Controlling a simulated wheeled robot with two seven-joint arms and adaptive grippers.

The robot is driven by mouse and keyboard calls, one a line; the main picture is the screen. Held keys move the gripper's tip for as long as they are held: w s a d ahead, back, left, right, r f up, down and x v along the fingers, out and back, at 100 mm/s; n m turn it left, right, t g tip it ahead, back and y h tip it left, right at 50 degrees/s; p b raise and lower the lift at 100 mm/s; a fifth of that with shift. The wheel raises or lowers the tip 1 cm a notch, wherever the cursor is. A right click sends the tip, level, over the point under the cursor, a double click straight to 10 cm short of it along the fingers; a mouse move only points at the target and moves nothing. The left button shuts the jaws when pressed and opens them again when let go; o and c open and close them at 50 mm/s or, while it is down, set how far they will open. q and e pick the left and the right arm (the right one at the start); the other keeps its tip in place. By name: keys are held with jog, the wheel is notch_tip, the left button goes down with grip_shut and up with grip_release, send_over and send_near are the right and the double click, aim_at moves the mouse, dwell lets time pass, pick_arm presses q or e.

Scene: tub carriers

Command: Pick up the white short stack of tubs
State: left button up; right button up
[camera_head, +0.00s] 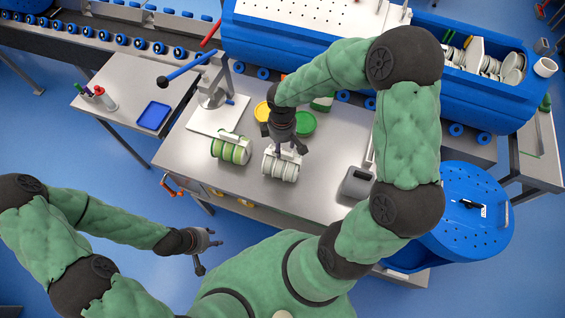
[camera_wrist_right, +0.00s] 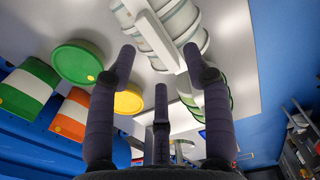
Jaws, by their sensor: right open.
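The white short stack of tubs (camera_head: 281,168) lies on its side on the steel table, with a pale handle bar along its top. In the right wrist view the white stack (camera_wrist_right: 178,18) is at the top, its handle bar (camera_wrist_right: 153,36) running slantwise just beyond my fingertips. My right gripper (camera_head: 290,149) is over the stack's far side; in the wrist view its fingers (camera_wrist_right: 159,62) are spread and empty. Whether they touch the handle, I cannot tell. My left gripper (camera_head: 207,253) hangs away from the table at lower left, fingers apart and empty.
A green-and-white stack (camera_head: 230,149) lies just left of the white one. Behind are a green lid (camera_head: 305,124), a yellow lid (camera_head: 262,111) and a press stand (camera_head: 214,85). A grey box (camera_head: 357,184) stands at right. An orange tub (camera_wrist_right: 70,115) shows in the wrist view.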

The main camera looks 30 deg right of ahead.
aim_at(283, 152)
jog(key=f, duration=0.5)
jog(key=shift+d, duration=0.2)
jog(key=shift+r, duration=0.1)
grip_shut()
